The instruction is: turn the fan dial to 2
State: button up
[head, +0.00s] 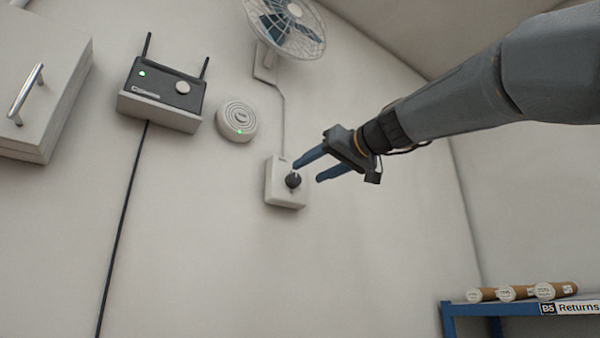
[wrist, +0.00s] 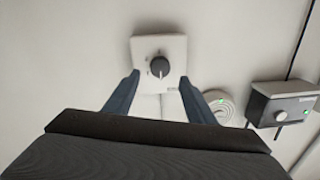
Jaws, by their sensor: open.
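The fan dial (head: 293,180) is a dark round knob on a pale square wall plate (head: 276,191). In the wrist view the dial (wrist: 160,66) sits in the upper middle of its plate (wrist: 174,47), with a light pointer mark; the markings around it are too small to read. My gripper (head: 307,170) is open, its two blue fingers pointing at the dial from the right in the head view. In the wrist view the fingertips (wrist: 160,80) lie either side of the dial with room between. I see no contact with the dial.
The wall fan (head: 287,24) is above, joined to the plate by a cable. A round white device (head: 237,120) and a router (head: 163,88) on a shelf are left of the dial. A wall cabinet (head: 40,80) is far left. A blue-edged shelf (head: 480,309) with cardboard tubes is lower right.

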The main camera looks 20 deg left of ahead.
aim_at(296, 178)
jog(key=shift+p+x, duration=1.35)
jog(key=shift+x, duration=1.45)
jog(key=c, duration=1)
jog(key=shift+c, duration=0.2)
